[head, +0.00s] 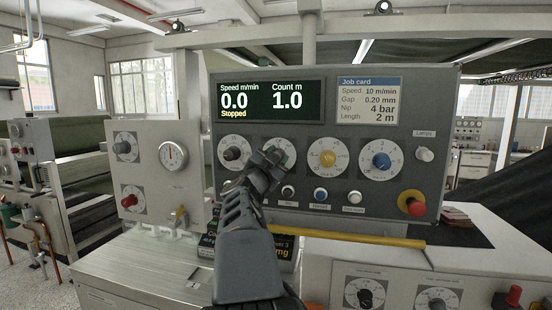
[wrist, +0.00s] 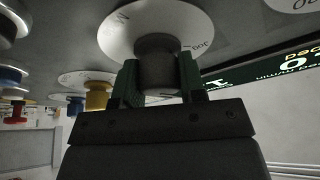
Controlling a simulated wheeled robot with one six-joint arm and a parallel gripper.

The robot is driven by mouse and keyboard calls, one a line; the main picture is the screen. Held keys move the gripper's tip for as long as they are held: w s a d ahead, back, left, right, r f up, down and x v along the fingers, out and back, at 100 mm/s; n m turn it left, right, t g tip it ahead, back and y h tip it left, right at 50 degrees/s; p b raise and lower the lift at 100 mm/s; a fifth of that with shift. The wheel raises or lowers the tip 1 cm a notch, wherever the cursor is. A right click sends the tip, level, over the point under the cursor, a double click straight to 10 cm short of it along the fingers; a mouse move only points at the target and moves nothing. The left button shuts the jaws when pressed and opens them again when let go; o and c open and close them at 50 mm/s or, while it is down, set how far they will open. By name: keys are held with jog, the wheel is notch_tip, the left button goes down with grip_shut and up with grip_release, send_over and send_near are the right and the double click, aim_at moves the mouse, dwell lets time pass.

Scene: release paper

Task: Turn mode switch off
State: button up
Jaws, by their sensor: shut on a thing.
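In the head view my gripper (head: 270,163) is at the second dial from the left on the grey control panel, covering its knob. The wrist view shows the dark grey round knob (wrist: 155,48) on a white dial plate (wrist: 118,32). My green-lined fingers (wrist: 159,72) are shut on it, one on each side. The panel display (head: 268,101) reads speed 0.0, count 1.0, Stopped.
A yellow knob (head: 328,157) and a blue knob (head: 381,161) sit right of my gripper, a black knob (head: 233,153) left. Small buttons (head: 321,195) lie below. A red emergency-stop button (head: 411,204) is lower right. A yellow bar (head: 350,238) runs under the panel.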

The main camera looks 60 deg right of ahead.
jog(key=o, duration=0.9)
jog(key=b+v, duration=0.4)
jog(key=v, duration=0.9)
jog(key=shift+a, duration=0.4)
